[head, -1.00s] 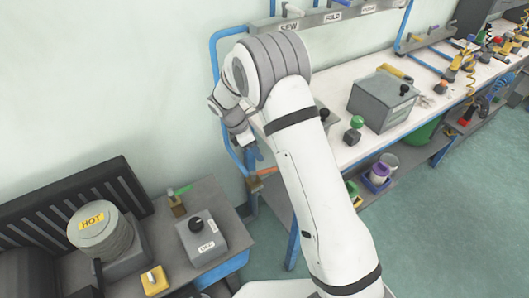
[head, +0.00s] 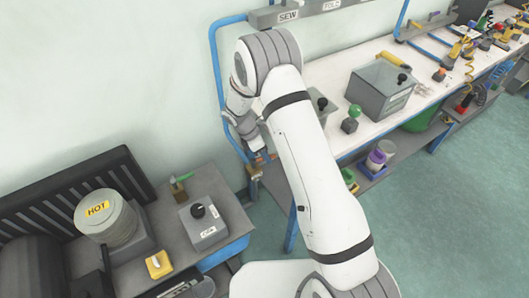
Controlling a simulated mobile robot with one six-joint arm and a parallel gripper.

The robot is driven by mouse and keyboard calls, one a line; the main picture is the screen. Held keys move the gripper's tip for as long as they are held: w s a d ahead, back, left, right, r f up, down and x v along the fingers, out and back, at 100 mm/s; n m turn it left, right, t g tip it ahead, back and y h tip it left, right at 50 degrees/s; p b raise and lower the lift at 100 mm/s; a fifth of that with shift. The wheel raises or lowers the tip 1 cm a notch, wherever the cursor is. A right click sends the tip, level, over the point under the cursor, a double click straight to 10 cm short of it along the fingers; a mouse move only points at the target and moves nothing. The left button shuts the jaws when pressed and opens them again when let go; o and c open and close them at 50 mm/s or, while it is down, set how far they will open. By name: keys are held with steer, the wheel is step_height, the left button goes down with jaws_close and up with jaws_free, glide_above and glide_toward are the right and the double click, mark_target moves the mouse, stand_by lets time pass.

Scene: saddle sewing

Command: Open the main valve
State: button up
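My gripper (head: 256,155) is beside the blue upright pipe (head: 218,92) at the left end of the long workbench. It is small and partly hidden by my wrist, so I cannot tell whether it is open or shut, or touching anything. A small orange-brown fitting (head: 257,171) on the pipe shows just below the fingers. A second valve, with a green lever (head: 183,178) and a brass body (head: 176,189), stands on the back of the grey side table. No label shows which one is the main valve.
The side table (head: 226,196) holds a pot marked HOT (head: 107,219), a grey box with a black knob (head: 203,222) and a yellow block (head: 159,264). The long workbench (head: 337,75) carries a grey box (head: 383,89) and several tools. Floor (head: 440,225) is clear at right.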

jaws_close()
stand_by(0.4)
steer(key=shift+s+d+m+g, duration=0.1)
steer(key=shift+s+m+g, duration=0.25)
steer(key=shift+m, duration=0.45)
jaws_free()
steer(key=shift+w, duration=0.1)
steer(key=b+v, duration=0.1)
steer(key=v, duration=0.6)
steer(key=shift+r, duration=0.4)
